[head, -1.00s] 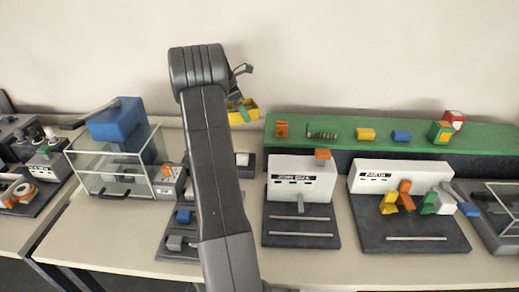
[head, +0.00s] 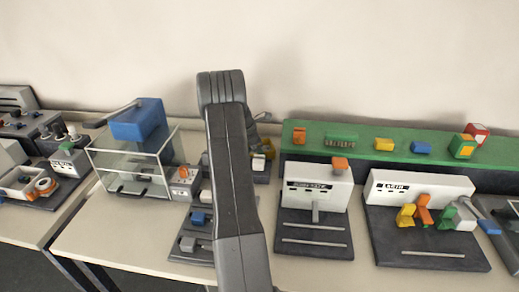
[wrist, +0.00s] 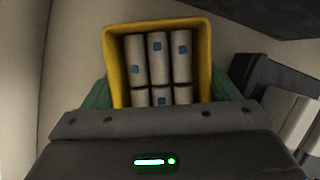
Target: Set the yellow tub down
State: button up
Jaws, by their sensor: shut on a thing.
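The yellow tub (wrist: 113,65) fills the middle of the wrist view, its open top facing the camera. It holds several pale cylinders (wrist: 158,58) with small blue squares. My gripper (wrist: 168,90) is shut on the tub, with a green finger at each side. In the head view a small part of the yellow tub (head: 268,148) shows just right of my arm, low at the back of the table by the grey station there. My arm hides the rest of it and most of the gripper. Whether the tub touches the surface cannot be seen.
A green shelf (head: 360,145) with small coloured blocks stands right of the tub. A glass box (head: 130,170) with a blue block on top stands to the left. Grey-based machines (head: 315,235) line the front right. The wall is close behind.

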jog(key=shift+f, duration=0.1)
jog(key=o, duration=0.8)
jog(key=shift+c, duration=0.2)
